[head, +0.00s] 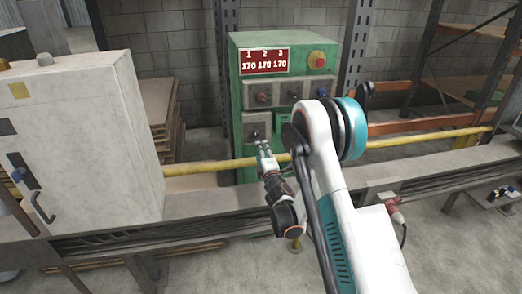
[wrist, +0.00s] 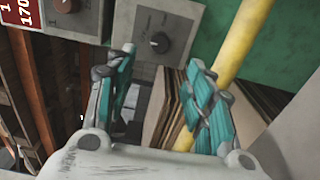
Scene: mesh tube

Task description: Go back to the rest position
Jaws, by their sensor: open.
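My gripper (head: 263,148) is in front of the lower left part of the green control cabinet (head: 240,100) in the head view. In the wrist view my gripper (wrist: 160,90) has its two teal-padded fingers spread apart, with nothing between them. A grey panel with a black rotary knob (wrist: 160,43) lies beyond the fingertips. The same knob (head: 254,134) shows just above the gripper in the head view. Whether the fingertips touch the panel cannot be told.
A white cabinet (head: 95,140) stands at the left. A red display reading 170 three times (head: 264,60) and a red button (head: 317,59) are on the green cabinet. Stacked boards (head: 155,110) stand behind.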

